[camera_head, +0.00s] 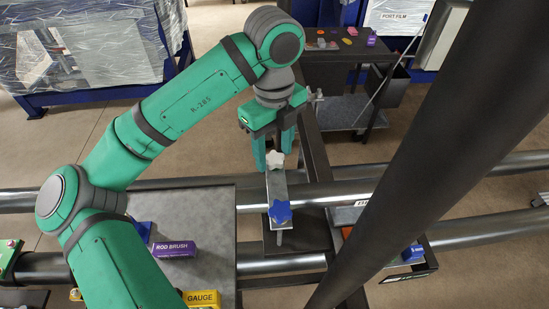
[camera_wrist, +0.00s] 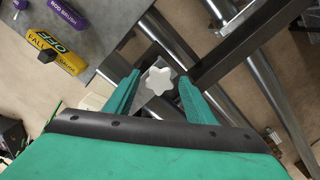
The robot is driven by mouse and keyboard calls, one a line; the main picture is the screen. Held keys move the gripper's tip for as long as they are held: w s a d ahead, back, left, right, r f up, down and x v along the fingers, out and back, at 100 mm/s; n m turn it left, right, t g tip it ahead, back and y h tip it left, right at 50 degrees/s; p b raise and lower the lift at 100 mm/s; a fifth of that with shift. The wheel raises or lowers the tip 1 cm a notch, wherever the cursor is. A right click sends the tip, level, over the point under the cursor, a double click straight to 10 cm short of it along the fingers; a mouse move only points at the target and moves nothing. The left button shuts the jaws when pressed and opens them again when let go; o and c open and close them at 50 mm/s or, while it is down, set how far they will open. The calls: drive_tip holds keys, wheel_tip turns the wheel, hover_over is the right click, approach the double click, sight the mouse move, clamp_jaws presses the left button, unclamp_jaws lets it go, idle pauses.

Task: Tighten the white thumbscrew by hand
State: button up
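The white thumbscrew (camera_head: 276,159) is a star-shaped knob at the far end of a grey metal clamp plate (camera_head: 278,190) on the pipes. In the wrist view the white thumbscrew (camera_wrist: 158,82) shows face-on, between the fingertips. My gripper (camera_head: 273,161) points down over it with one green finger on either side. The wrist view shows my gripper (camera_wrist: 159,79) open, with a gap between each finger and the knob. Whether the fingertips are level with the knob or above it, I cannot tell. A blue star knob (camera_head: 280,211) sits at the plate's near end.
A dark diagonal post (camera_head: 420,150) crosses the right side close to the camera. A grey table (camera_head: 205,215) at left holds a purple rod brush box (camera_head: 174,249) and a yellow gauge box (camera_head: 202,298). Horizontal pipes (camera_head: 480,233) run past the clamp.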

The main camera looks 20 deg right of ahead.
sight(274, 156)
drive_tip(key=shift+r, duration=0.1)
drive_tip(key=shift+r, duration=2.95)
wheel_tip(274, 156, up, 11)
drive_tip(key=shift+f, duration=0.15)
